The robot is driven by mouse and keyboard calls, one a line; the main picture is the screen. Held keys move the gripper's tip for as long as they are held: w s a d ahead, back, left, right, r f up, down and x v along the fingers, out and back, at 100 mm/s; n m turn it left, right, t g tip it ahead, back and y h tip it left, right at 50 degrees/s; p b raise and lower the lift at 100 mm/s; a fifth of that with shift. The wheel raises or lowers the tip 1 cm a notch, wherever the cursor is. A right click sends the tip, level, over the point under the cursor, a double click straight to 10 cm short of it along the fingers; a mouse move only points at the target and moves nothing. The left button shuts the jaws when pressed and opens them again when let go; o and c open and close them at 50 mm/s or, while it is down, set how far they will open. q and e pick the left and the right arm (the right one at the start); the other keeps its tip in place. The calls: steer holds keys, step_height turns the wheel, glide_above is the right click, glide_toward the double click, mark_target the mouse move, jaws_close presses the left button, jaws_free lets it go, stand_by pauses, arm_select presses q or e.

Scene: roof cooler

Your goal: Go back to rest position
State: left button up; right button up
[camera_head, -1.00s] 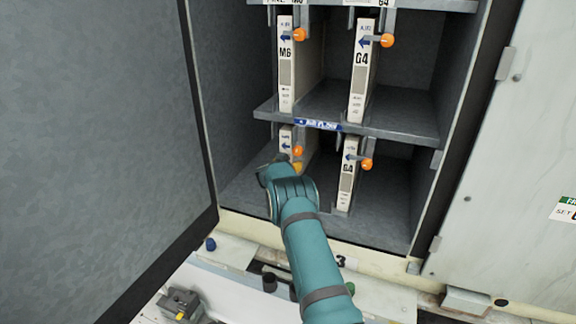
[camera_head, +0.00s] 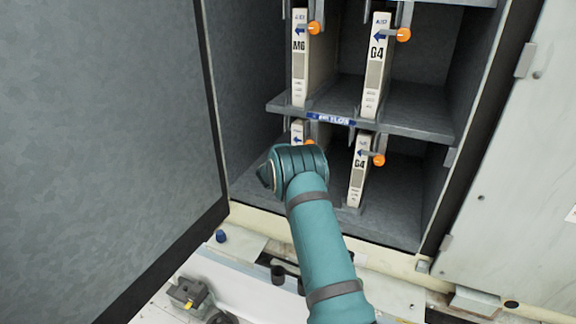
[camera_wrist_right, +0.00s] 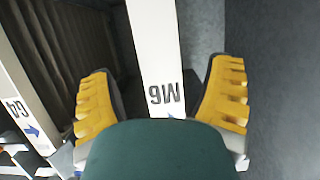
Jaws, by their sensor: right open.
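My right arm (camera_head: 318,230) reaches from the lower right up to the cabinet's lower shelf. Its wrist hides my right gripper in the head view. In the right wrist view my right gripper (camera_wrist_right: 165,82) is open, its yellow fingers apart on either side of a white panel marked M6 (camera_wrist_right: 155,50). I see no grip on the panel. In the head view a lower white panel (camera_head: 297,132) stands partly hidden behind the wrist. My left gripper is not in view.
A G4 panel (camera_head: 357,170) stands right of my wrist, with an orange knob (camera_head: 379,160). The upper shelf (camera_head: 410,112) holds two more panels. A large grey door (camera_head: 100,130) stands open at left. A dark blue knob (camera_head: 221,236) sits below the cabinet.

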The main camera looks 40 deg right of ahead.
steer(key=shift+v, duration=2.7)
steer(key=s+a+f+n+t+y+b, duration=0.1)
steer(key=s+a+f+n+y+b, duration=0.15)
steer(key=a+f, duration=0.65)
steer(key=s+a+f+n+y+b, duration=0.2)
steer(key=a+f+y, duration=0.2)
steer(key=a+f, duration=0.45)
steer(key=s+a+f+n+t+y+b, duration=0.1)
steer(key=s+a+f+n+y+b, duration=0.2)
steer(key=a+f, duration=0.6)
steer(key=s+a+f+n+g+y+b, duration=0.2)
steer(key=s+a+y, duration=0.2)
steer(key=s+a, duration=0.6)
steer(key=s+a+f+n+g+y+b, duration=0.2)
steer(key=s+a+f+g+y, duration=0.1)
steer(key=s+a, duration=0.8)
steer(key=a+y, duration=0.1)
steer(key=a, duration=0.2)
steer(key=shift+f, duration=0.25)
